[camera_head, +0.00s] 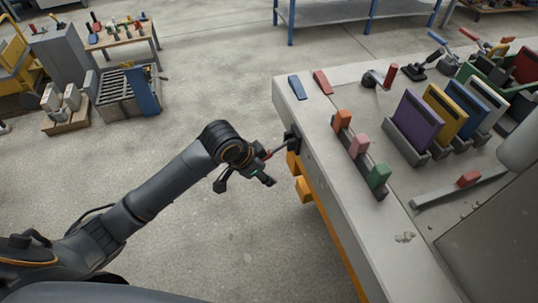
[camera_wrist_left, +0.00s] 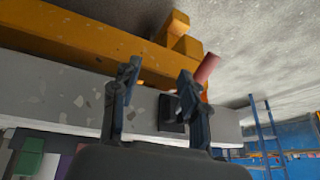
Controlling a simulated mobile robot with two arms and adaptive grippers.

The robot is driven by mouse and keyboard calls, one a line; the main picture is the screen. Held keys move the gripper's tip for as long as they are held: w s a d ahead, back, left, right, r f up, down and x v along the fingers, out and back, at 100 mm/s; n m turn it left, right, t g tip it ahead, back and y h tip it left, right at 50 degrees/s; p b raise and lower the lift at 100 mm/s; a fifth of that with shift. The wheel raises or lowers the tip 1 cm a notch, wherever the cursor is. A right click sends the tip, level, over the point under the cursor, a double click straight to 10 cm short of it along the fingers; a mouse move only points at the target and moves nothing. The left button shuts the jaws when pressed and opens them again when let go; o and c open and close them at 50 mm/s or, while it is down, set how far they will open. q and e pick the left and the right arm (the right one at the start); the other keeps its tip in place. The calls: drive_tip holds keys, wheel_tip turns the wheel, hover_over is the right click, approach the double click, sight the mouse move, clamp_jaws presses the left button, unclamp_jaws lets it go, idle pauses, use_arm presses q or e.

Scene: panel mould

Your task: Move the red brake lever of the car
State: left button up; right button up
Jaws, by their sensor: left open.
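A lever with a red handle (camera_head: 267,156) sticks out from a black mount (camera_head: 290,139) on the side of the grey bench. In the left wrist view the red handle (camera_wrist_left: 207,69) shows just right of and behind the right finger, and the black mount (camera_wrist_left: 171,114) is partly hidden by that finger. My left gripper (camera_head: 245,181) is beside the lever in the head view. In the wrist view its two fingers (camera_wrist_left: 159,70) are apart, with nothing held between them; the handle is not between them. I cannot tell whether a finger touches the lever. My right gripper is not in view.
The bench top (camera_head: 315,120) carries coloured blocks, upright panels such as a purple one (camera_head: 414,120), and other levers, one with a red handle (camera_head: 391,76). An orange beam (camera_head: 334,235) runs below the bench edge.

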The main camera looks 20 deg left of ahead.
use_arm(q)
drive_tip(key=m, duration=0.1)
approach(269, 153)
drive_tip(key=s+r, duration=0.1)
drive_tip(key=r, duration=0.1)
drive_tip(key=shift+y, duration=0.4)
drive_tip(key=b+x, duration=0.1)
drive_tip(key=x, duration=1.2)
drive_tip(key=shift+w+f, duration=0.25)
clamp_jaws()
